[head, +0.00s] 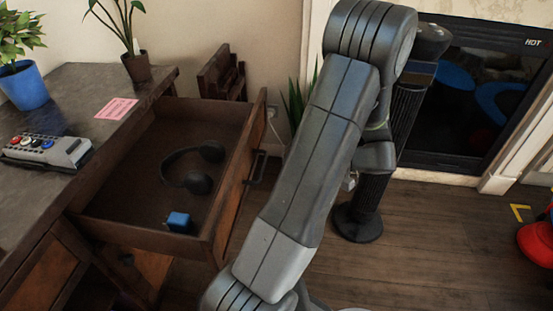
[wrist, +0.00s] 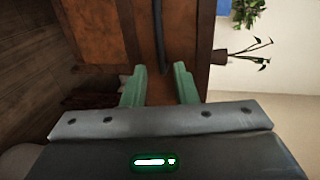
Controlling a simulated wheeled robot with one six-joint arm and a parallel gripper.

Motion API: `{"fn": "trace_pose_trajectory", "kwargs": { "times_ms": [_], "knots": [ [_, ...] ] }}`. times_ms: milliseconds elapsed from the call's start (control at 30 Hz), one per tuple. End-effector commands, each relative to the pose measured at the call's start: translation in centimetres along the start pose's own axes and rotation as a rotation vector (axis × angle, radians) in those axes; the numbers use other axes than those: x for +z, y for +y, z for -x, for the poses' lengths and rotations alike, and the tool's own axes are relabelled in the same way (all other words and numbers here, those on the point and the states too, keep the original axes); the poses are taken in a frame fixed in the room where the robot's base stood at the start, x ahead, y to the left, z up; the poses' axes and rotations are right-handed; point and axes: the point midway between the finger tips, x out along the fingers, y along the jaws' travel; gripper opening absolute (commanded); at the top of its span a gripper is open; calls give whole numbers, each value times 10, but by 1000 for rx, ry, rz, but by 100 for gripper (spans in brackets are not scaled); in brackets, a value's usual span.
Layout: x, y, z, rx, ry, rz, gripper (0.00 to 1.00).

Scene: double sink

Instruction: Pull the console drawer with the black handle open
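The console drawer (head: 150,229) stands pulled out from the console in the head view. Its black handle (head: 257,168) is on the front panel, facing my arm. In the wrist view the handle (wrist: 160,38) is a dark bar running down from the top edge, on the brown drawer front (wrist: 98,32). My gripper (wrist: 159,82) shows two green fingers, apart, with nothing seen between the tips. The handle's lower end appears just beyond and between the fingertips; I cannot tell the depth gap. In the head view my gripper is out of sight.
Headphones (head: 193,168) and a blue cube (head: 179,221) lie in the drawer. On the console top (head: 75,100) are a blue pot (head: 24,86), a pink card (head: 117,108) and a grey button box (head: 46,152).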

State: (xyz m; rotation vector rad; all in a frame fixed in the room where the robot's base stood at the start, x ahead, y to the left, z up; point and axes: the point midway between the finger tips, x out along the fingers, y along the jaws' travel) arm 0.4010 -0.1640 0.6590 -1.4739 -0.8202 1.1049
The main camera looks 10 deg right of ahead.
Motion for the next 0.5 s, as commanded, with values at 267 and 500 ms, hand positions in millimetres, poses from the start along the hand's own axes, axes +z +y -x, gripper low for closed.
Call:
{"fn": "trace_pose_trajectory", "kwargs": {
  "times_ms": [267,500],
  "knots": [
    [0,0,38,0,1,0,26],
    [0,0,43,1,0,0,26]
  ]
}}
